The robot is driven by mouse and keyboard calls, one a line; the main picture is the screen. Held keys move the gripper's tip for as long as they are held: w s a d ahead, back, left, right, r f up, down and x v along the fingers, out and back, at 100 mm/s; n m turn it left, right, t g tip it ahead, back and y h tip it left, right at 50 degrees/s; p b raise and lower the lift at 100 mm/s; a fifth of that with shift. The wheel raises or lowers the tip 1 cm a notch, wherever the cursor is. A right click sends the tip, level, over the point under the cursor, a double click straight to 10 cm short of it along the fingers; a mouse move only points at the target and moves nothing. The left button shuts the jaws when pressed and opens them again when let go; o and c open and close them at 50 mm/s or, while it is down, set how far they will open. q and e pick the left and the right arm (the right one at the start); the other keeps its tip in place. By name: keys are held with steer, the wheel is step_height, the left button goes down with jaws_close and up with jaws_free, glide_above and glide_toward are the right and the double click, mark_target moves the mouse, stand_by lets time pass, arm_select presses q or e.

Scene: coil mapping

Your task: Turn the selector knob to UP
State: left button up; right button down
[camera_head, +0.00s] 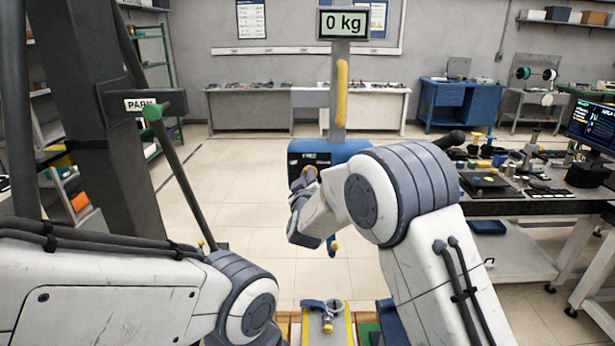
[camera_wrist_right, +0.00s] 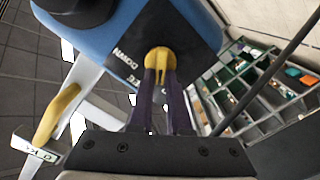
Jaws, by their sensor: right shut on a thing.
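The yellow selector knob (camera_wrist_right: 158,57) sits on the dark panel (camera_wrist_right: 128,58) of a blue control box (camera_wrist_right: 175,18). "DOWN" is printed on the panel beside the knob; a second, smaller label near the panel's edge is hard to read. My right gripper (camera_wrist_right: 160,82) is shut on the knob, its two purple fingers on either side of the knob's lower part. Which label the knob points to is unclear. In the head view my right arm covers part of the blue box (camera_head: 345,149). My left arm enters at lower left, its gripper out of frame.
A "0 kg" display (camera_head: 345,23) tops a grey post with a yellow handle (camera_head: 341,95) above the box. A dark lever with a "PARK" sign (camera_head: 140,104) stands left. A cluttered workbench (camera_head: 530,205) is at right. Open floor lies behind.

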steer(key=shift+n, duration=0.4)
steer(key=c, duration=0.9)
jaws_free()
steer(key=shift+o, duration=0.2)
steer(key=shift+s, duration=0.1)
steer(key=s+b, duration=0.3)
steer(key=s, duration=0.7)
steer(key=shift+s+b, duration=0.15)
steer(key=shift+b, duration=0.25)
steer(key=shift+f, duration=0.1)
